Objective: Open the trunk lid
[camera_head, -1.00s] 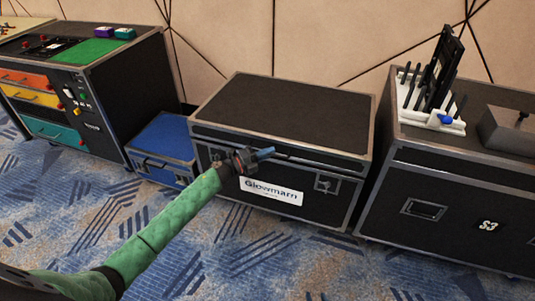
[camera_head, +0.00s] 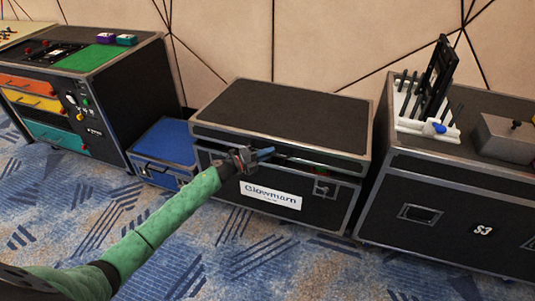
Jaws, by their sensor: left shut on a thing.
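The trunk (camera_head: 275,204) is a black flight case with metal edges and a white "Glowmann" label on its front, in the middle of the head view. Its black lid (camera_head: 285,112) is raised slightly, with a narrow gap along the front. My left gripper (camera_head: 266,155) is at the front edge of the lid, left of centre, shut on the lid's front edge as far as I can see. The exact contact is small and partly hidden by the gripper. My right gripper does not show.
A blue case (camera_head: 165,145) stands close to the trunk's left. A cabinet with coloured drawers (camera_head: 42,100) is further left. A large black case marked S3 (camera_head: 455,205) stands close on the right, with a white rack (camera_head: 428,120) on top. The patterned carpet in front is clear.

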